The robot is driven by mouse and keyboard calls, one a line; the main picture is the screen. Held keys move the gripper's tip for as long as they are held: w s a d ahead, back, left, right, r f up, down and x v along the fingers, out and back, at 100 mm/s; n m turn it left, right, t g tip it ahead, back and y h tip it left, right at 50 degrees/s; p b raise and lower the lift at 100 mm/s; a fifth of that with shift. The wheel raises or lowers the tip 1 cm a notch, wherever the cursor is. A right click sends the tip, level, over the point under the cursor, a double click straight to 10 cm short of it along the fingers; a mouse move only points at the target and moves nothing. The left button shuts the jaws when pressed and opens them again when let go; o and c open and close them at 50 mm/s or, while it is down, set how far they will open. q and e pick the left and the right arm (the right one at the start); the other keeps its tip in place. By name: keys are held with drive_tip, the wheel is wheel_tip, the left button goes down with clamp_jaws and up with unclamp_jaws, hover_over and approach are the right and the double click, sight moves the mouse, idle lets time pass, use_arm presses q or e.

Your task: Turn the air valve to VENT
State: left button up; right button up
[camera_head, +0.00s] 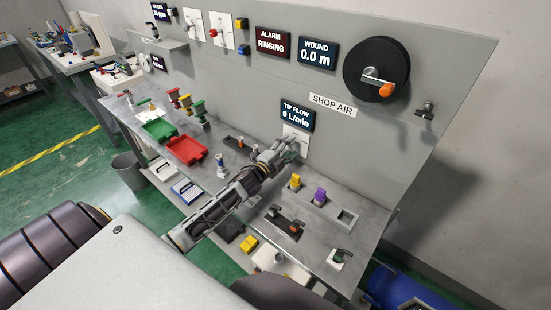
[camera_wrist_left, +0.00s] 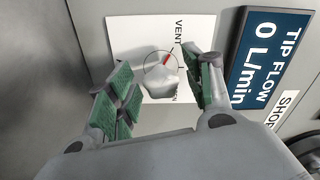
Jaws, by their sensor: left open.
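The air valve (camera_wrist_left: 160,80) is a pale knob with a red mark on a white plate (camera_wrist_left: 123,32) lettered VENT. Part of another label shows below the knob. The red mark points up and right, towards the VENT side; exact alignment is hard to tell. My left gripper (camera_wrist_left: 158,76) is open, with its green-padded fingers on either side of the knob. Contact cannot be made out. In the head view my left gripper (camera_head: 287,152) is at the white plate (camera_head: 299,133) under the TIP FLOW display, hiding the knob. My right gripper is not in view.
The TIP FLOW display (camera_head: 297,115) reads 0 L/min, close beside the valve. A SHOP AIR label (camera_head: 332,105) and a black reel (camera_head: 376,69) are on the panel. Red (camera_head: 186,150) and green (camera_head: 159,130) trays lie on the bench, with purple (camera_head: 320,195) and yellow (camera_head: 295,181) items below the valve.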

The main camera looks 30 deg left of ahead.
use_arm(q)
drive_tip(key=shift+s+a, duration=0.25)
drive_tip(key=shift+s, duration=1.7)
drive_tip(key=shift+s+a, duration=0.3)
drive_tip(key=shift+s, duration=1.6)
drive_tip(key=shift+s+a, duration=0.25)
drive_tip(key=shift+s, duration=1.7)
